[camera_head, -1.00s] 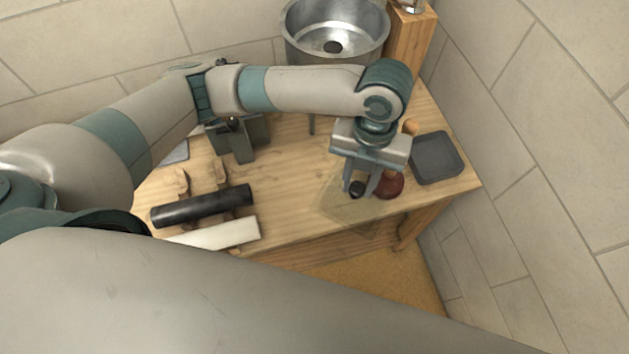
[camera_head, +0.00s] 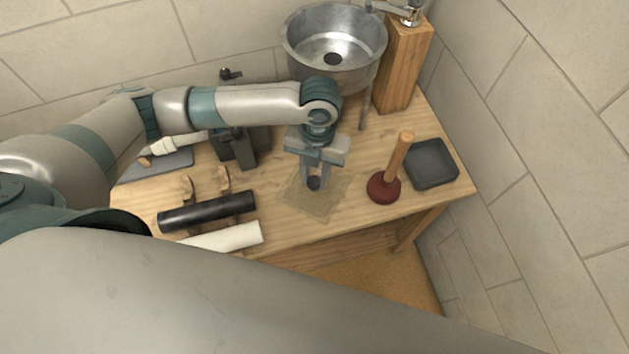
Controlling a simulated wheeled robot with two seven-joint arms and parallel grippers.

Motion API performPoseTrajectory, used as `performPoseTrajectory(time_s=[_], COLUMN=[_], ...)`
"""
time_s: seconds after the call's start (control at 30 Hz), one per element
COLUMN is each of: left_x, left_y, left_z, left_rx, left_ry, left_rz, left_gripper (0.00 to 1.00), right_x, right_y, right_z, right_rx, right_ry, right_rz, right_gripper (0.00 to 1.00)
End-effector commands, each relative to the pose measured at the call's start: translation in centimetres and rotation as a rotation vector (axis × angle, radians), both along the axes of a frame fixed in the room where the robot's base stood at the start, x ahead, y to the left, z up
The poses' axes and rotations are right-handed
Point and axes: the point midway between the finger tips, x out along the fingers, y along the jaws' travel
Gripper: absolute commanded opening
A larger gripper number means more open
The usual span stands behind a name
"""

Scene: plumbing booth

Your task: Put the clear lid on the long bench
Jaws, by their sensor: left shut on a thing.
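The clear lid (camera_head: 325,204) is a thin see-through square with a dark round knob at its middle. My left gripper (camera_head: 314,184) points down and is shut on the knob. The lid is at the front middle of the long bench (camera_head: 285,238), a light wooden table. I cannot tell whether it touches the bench top or hovers just above it. My right gripper is not in view.
A plunger (camera_head: 384,188) and a grey tray (camera_head: 432,163) stand right of the lid. A black pipe (camera_head: 207,211) and a white pipe (camera_head: 228,236) lie to its left. A vise (camera_head: 238,148) and a metal basin (camera_head: 334,48) are behind.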

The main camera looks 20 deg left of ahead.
Motion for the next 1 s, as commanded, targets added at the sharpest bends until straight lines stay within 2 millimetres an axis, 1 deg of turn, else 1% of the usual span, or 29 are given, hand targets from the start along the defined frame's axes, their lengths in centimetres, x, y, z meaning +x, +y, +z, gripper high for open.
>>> performPoseTrajectory(time_s=[0.17,0.27,0.4,0.5,0.9,0.93,0.97,1.0], left_x=[0.0,0.0,0.0,0.0,0.0,0.0,0.0,0.0], left_y=[0.0,0.0,0.0,0.0,0.0,0.0,0.0,0.0], left_z=[-0.3,-1.2,-2.9,-3.7,-4.2,-4.2,-4.2,-4.2], left_rx=[0.0,0.0,0.0,0.0,0.0,0.0,0.0,0.0], left_ry=[0.001,0.002,0.002,0.0,-0.001,-0.001,-0.001,-0.001], left_rz=[0.0,0.001,0.001,0.001,0.0,0.0,0.0,0.0], left_gripper=[0.0,0.0,0.0,0.0,0.0,0.34,0.41,0.46], right_x=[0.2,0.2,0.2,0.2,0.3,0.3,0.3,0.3], right_y=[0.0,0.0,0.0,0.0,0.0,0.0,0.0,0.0], right_z=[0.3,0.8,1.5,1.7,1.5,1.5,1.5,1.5], right_rx=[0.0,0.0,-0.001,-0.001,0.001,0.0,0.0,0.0], right_ry=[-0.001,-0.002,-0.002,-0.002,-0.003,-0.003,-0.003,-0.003], right_rz=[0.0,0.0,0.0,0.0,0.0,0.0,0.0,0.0], right_gripper=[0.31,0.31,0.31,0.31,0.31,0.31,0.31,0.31])
